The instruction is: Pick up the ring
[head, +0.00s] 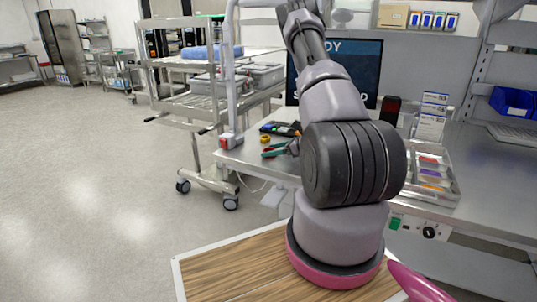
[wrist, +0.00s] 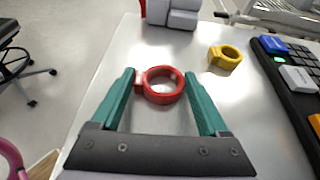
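A red ring (wrist: 166,98) with a small block on its left side lies on the grey worktop in the wrist view. My gripper (wrist: 159,76) is open, with one teal finger on each side of this ring. The left finger is very near the ring's block; I cannot tell whether they touch. The right finger stands slightly apart from the ring. A yellow ring (wrist: 226,57) lies beyond the right fingertip, outside the fingers. In the head view the yellow ring (head: 265,139) shows beside my gripper (head: 271,151), which is small and partly hidden by my arm.
A black device with coloured keys (wrist: 292,70) lies right of the yellow ring. A grey block-shaped object (wrist: 172,13) stands at the back. A compartmented tray (head: 452,190) is on the bench right of my arm. A wheeled cart (head: 205,125) stands left of the bench.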

